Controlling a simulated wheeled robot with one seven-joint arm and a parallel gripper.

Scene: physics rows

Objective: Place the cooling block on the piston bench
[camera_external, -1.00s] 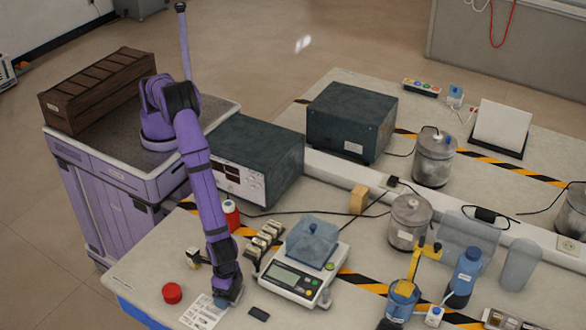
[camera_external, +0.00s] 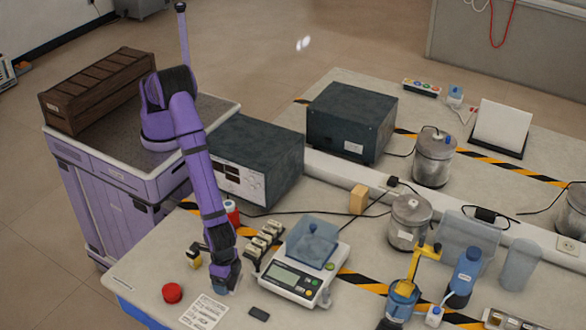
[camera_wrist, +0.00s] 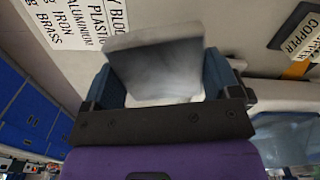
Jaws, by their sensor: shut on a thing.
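My gripper (camera_external: 224,286) is low over the front of the lab bench (camera_external: 150,250), beside a printed sheet (camera_external: 204,311). In the wrist view its blue fingers are shut on a smooth grey block (camera_wrist: 155,68), which I take to be the cooling block; it looks slightly tilted between them. In the external view the arm mostly hides the block. I cannot tell whether it is clear of the bench top. No part of the scene is clearly marked as the piston bench. A blue stand with a yellow lever (camera_external: 415,275) is at the front right.
A digital scale with a clear blue cover (camera_external: 312,243) stands just right of my gripper. A small black piece (camera_external: 259,313) and a red cap (camera_external: 172,292) lie nearby. Metal canisters (camera_external: 409,222) and a blue bottle (camera_external: 465,277) stand farther right. Dark instrument boxes (camera_external: 255,155) are behind.

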